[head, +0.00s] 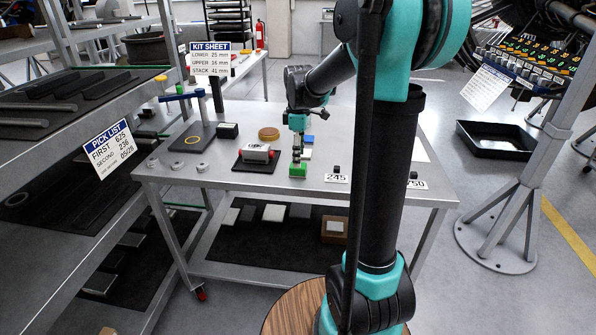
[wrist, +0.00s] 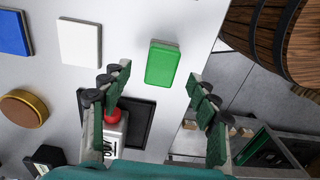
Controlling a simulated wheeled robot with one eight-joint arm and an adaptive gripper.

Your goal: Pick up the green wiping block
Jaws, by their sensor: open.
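The green wiping block (head: 298,170) lies on the grey metal table (head: 215,180) near its front edge. In the wrist view the block (wrist: 163,63) lies flat, a little beyond my fingertips and in line with the gap between them. My gripper (head: 298,160) points down just above the block in the head view. In the wrist view the two fingers (wrist: 158,82) are spread wide with nothing between them. Whether a fingertip touches the block cannot be told.
A blue block (wrist: 14,33) and a white block (wrist: 79,43) lie beside the green one. A round brown disc (head: 269,134) lies behind. A label reading 245 (head: 336,178) stands to the right. The table edge is close.

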